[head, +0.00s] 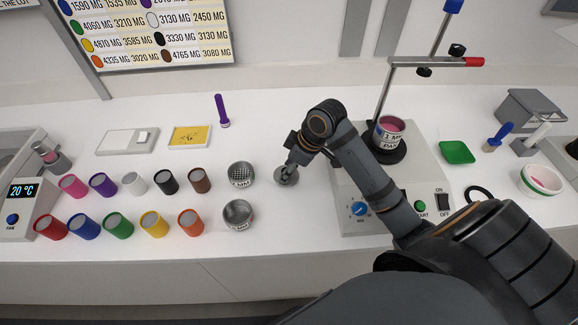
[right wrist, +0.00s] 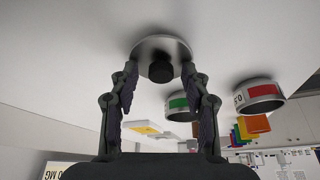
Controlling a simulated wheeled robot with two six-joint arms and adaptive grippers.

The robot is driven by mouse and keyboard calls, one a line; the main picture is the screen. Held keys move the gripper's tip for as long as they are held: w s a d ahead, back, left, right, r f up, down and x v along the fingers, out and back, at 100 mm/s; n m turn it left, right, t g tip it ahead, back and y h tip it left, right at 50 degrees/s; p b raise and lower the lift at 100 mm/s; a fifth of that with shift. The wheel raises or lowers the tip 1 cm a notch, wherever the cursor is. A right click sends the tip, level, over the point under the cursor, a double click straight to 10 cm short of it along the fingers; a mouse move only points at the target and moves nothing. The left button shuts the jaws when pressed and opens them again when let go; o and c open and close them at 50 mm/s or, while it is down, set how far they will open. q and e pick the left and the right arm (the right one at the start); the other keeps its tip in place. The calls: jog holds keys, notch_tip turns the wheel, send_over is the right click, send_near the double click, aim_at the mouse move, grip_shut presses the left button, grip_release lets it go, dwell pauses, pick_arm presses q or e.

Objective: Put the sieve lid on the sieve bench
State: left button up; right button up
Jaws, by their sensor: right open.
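The sieve lid is a round metal disc with a black knob; it lies on the white table in the head view (head: 288,181), partly hidden by my gripper. It also shows in the right wrist view (right wrist: 177,47). My right gripper (head: 288,170) is open over the lid. In the right wrist view its fingertips (right wrist: 160,75) are on either side of the knob, with gaps on both sides. The sieve bench (head: 350,185) is the grey machine to the right, bearing a labelled pan stack (head: 390,122) with pink inside. My left gripper is out of view.
Two metal sieves, the upper (head: 241,168) and lower (head: 238,222), stand just left of the lid. Several coloured jars stand further left. A stand rod (head: 385,95) with a red-tipped crossbar rises by the pan stack. My right arm covers part of the bench.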

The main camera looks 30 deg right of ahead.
jog(key=shift+r, duration=0.35)
jog(key=v, duration=1.1)
jog(key=shift+r, duration=0.3)
jog(key=shift+s+d, duration=0.1)
